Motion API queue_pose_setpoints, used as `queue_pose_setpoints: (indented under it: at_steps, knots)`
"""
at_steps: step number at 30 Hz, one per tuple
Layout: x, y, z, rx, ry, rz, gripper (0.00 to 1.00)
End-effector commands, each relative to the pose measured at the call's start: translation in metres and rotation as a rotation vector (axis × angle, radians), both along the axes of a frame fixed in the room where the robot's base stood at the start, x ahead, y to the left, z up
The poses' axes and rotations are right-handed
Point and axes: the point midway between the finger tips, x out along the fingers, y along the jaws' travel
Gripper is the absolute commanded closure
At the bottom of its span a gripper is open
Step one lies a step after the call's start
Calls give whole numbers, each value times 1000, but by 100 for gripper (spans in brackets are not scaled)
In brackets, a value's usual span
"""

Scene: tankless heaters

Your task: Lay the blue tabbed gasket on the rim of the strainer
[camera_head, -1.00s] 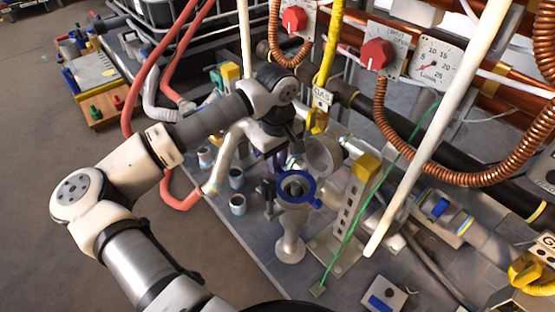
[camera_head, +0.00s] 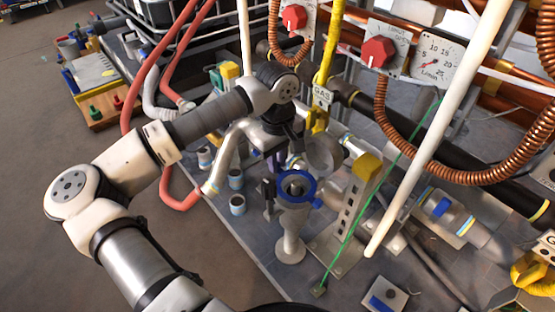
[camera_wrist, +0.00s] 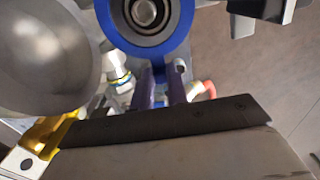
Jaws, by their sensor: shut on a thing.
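The blue tabbed gasket (camera_head: 309,183) is a flat ring at the top of the grey strainer (camera_head: 291,222), which stands upright. The ring looks centred over the mouth; I cannot tell whether it touches the rim. In the wrist view, the gasket (camera_wrist: 184,25) is at the top, with the strainer's round inside (camera_wrist: 148,14) showing through it. My gripper (camera_wrist: 161,72) has purple fingers just below the ring in that view, shut on the gasket at its near edge; the gripped part is mostly hidden.
A round grey lid or bowl (camera_head: 323,153) stands close behind the strainer. A slotted post with a yellow top (camera_head: 367,168) is to its right, with a green cord (camera_head: 383,178) and a white pole (camera_head: 437,130). Small cups (camera_head: 237,204) stand left.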

Motion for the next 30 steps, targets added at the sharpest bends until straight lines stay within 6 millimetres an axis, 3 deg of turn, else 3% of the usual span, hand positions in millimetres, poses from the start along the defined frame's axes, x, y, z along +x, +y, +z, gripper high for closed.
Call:
queue_pose_setpoints:
  at_steps: [30]
  knots:
    - [0, 0, -20, 1, 1, 0, 100]
